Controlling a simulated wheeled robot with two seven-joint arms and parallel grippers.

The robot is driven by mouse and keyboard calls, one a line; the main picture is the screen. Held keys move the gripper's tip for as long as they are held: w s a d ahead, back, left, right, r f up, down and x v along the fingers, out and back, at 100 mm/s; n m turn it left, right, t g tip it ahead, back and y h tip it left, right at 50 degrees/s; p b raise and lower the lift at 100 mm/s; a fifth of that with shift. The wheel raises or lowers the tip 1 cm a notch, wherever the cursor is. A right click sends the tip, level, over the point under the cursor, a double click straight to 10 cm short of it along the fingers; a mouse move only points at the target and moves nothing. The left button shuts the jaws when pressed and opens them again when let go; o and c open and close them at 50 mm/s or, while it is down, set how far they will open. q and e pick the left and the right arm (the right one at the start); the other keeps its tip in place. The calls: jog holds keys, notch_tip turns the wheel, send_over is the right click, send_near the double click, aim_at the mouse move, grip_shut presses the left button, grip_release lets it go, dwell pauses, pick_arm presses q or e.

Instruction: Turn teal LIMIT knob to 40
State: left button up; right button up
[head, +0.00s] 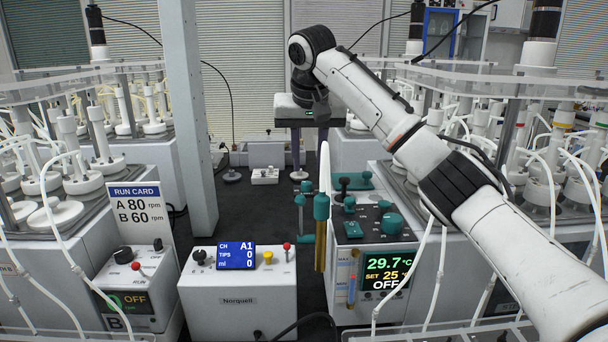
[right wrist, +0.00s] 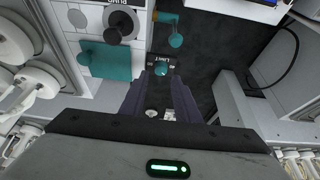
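The small teal LIMIT knob (right wrist: 161,70) shows in the right wrist view, beside its upside-down LIMIT label, against a dark background. It appears between or just past the tips of my right gripper (right wrist: 162,80), whose two purple fingers stand apart. I cannot tell whether they touch it. In the head view my right gripper (head: 309,150) points down at the back of the middle aisle. I cannot pick out the LIMIT knob for certain there. My left gripper is not in view.
A control unit with several teal knobs (head: 391,223) and a display reading 29.7 °C (head: 387,271) stands right of the aisle. A brass cylinder with a teal top (head: 321,207) stands beside it. A white Norquell box (head: 238,300) is at front left.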

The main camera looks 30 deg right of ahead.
aim_at(307, 183)
jog(key=x, duration=0.6)
jog(key=shift+w+f, duration=0.1)
jog(key=shift+w, duration=0.05)
grip_shut()
